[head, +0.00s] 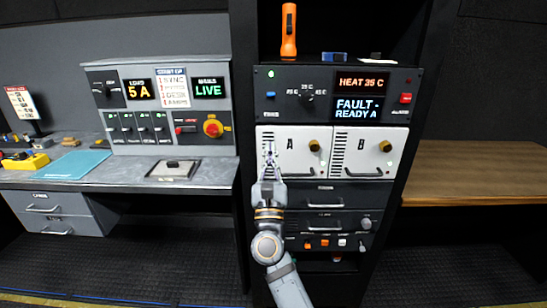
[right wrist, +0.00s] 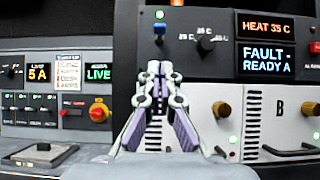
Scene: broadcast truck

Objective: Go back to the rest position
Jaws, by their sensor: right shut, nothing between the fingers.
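My right gripper (head: 269,152) is in front of the left part of the white module A (head: 290,139) in the rack. Its fingers are shut and empty, and they also show in the right wrist view (right wrist: 160,72). I cannot tell whether the fingertips touch the panel. Module B (head: 367,157) sits beside A to the right. Both have brass-coloured knobs and dark handles. The display above reads HEAT 35 C (head: 361,82) and FAULT - READY A (head: 357,109). My left gripper is not in view.
An orange flashlight (head: 289,32) stands on top of the rack unit. At left, a grey console (head: 158,105) shows 5 A and LIVE, with a red-and-yellow knob (head: 213,128). A wooden table (head: 470,180) is at right. The dark floor (head: 150,265) at lower left is clear.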

